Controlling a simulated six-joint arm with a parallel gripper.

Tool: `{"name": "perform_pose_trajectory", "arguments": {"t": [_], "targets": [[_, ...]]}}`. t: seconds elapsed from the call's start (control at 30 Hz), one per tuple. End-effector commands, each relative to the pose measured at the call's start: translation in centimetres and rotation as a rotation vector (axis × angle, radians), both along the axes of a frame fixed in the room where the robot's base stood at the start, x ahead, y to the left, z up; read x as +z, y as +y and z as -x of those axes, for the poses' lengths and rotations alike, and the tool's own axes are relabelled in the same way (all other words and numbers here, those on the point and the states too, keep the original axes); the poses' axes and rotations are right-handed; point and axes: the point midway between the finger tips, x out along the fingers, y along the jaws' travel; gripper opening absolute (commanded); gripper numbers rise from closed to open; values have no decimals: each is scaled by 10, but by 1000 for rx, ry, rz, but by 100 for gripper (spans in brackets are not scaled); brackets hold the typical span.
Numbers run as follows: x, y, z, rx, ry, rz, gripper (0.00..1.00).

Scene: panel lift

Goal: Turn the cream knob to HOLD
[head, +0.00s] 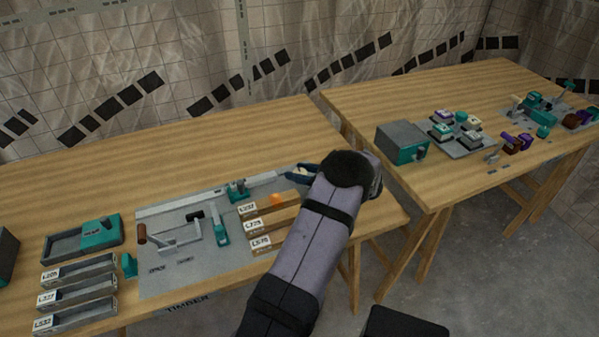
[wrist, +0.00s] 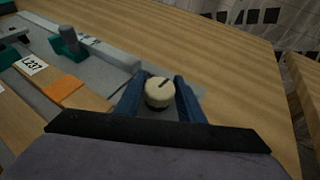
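The cream knob (wrist: 158,93) is round with a dark pointer line across its top, and it sits between the two blue fingers of my gripper (wrist: 159,98) in the wrist view. In the head view a small cream part of the knob (head: 301,171) shows beside my gripper (head: 303,172), at the right end of the grey panel (head: 205,262). No HOLD marking is readable; my gripper hides much of the area around the knob.
Labelled wooden blocks (head: 262,228) and an orange patch (wrist: 63,88) lie left of my gripper. A teal clamp (head: 237,191) stands on the panel. A second table (head: 450,90) with a grey box (head: 402,142) is to the right. Bare wood lies behind the knob.

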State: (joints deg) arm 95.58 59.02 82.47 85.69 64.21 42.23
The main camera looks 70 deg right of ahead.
Motion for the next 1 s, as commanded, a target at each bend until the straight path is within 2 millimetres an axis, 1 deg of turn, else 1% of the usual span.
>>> {"name": "perform_pose_trajectory", "arguments": {"t": [0.17,0.37,1.0], "targets": [[0,0,0,-10,0,0,13],[0,1,0,-68,0,-1,13],[-6,0,-1,-486,-1,4,13]]}}
